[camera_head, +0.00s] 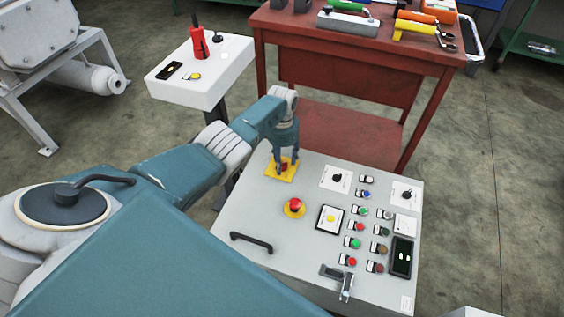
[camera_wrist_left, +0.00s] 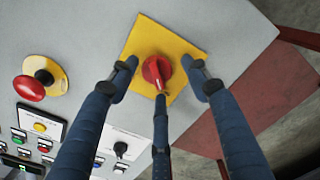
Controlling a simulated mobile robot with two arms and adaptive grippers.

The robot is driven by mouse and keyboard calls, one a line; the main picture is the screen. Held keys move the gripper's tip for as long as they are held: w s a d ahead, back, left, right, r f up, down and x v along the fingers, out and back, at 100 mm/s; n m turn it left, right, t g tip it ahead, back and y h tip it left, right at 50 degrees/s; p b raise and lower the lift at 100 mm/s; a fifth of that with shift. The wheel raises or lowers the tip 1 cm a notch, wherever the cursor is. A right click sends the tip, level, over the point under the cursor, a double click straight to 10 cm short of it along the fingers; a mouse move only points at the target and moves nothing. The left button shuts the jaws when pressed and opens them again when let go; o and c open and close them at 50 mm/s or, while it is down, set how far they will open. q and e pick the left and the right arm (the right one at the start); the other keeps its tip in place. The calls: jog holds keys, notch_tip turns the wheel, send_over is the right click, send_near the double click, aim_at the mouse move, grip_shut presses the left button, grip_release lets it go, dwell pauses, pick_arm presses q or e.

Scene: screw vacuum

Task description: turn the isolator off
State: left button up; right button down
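The isolator is a red rotary knob (camera_wrist_left: 157,72) on a yellow square plate (camera_wrist_left: 147,39), at the upper left corner of the grey control panel (camera_head: 237,211). In the head view the yellow plate (camera_head: 273,172) shows under my left gripper (camera_head: 284,165), which points down at it. In the left wrist view my left gripper (camera_wrist_left: 163,76) has its fingers spread on both sides of the red knob, with a third finger at the knob's lower edge. The gripper is open. I cannot tell whether any finger touches the knob. My right gripper is not in view.
A red emergency button (camera_head: 295,204) sits near the isolator. Several coloured buttons, two black selector switches and a panel handle (camera_head: 251,242) are on the panel. A red workbench (camera_head: 340,92) with tools stands behind. A white pedestal (camera_head: 205,85) stands at the upper left.

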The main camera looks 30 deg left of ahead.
pick_arm(q)
jog(key=shift+s+f, duration=0.1)
jog(key=shift+s, duration=0.1)
notch_tip(320, 180, up, 12)
dwell(0.6)
dwell(0.3)
